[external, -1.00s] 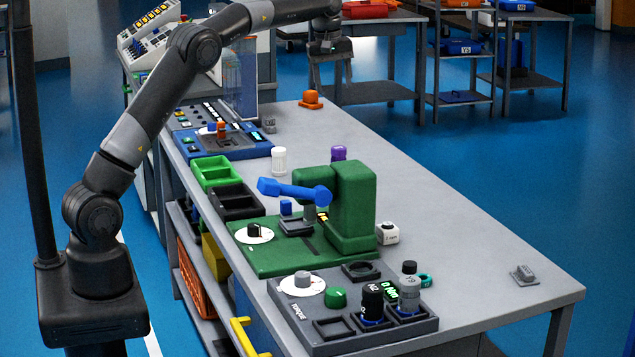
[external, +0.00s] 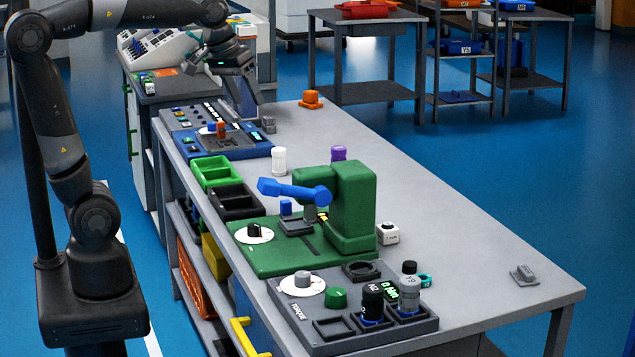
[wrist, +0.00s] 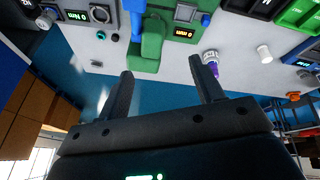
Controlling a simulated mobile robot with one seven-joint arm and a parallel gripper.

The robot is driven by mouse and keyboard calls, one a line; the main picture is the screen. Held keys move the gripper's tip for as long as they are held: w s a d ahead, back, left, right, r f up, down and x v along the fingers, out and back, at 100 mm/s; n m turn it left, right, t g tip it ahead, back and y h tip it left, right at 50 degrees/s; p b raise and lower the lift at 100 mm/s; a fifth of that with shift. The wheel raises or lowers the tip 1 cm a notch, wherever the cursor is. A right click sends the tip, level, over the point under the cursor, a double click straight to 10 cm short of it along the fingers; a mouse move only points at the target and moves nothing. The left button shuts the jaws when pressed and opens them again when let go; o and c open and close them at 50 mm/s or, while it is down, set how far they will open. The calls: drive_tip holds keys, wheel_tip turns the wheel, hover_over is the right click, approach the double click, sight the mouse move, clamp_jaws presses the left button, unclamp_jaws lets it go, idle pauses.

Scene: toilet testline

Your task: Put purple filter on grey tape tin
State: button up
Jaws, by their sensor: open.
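The purple filter (external: 338,153) stands upright on the bench behind the green press, its lower part hidden by it. In the wrist view the purple filter (wrist: 212,66) shows with a pale top, just beyond my right finger. My gripper (external: 248,100) is open and empty, held above the far end of the bench, well away from the filter. Its two spread fingers (wrist: 160,66) have nothing between them. A small grey item (external: 268,125) sits by the blue panel and a grey wedge-shaped one (external: 524,275) near the right edge; I cannot tell which is the tape tin.
The green press (external: 352,208) with its blue lever stands mid-bench. A white cylinder (external: 279,160) is left of the filter. The dark torque station (external: 350,335) fills the front. An orange object (external: 311,99) sits at the far edge. The bench's right side is mostly clear.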

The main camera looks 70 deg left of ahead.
drive_tip(key=s+d+f+m+t, duration=0.1)
drive_tip(key=s+d+f+m, duration=0.3)
drive_tip(key=s+f, duration=0.5)
drive_tip(key=s, duration=0.4)
drive_tip(key=shift+d+m, duration=0.15)
drive_tip(key=shift+m, duration=0.25)
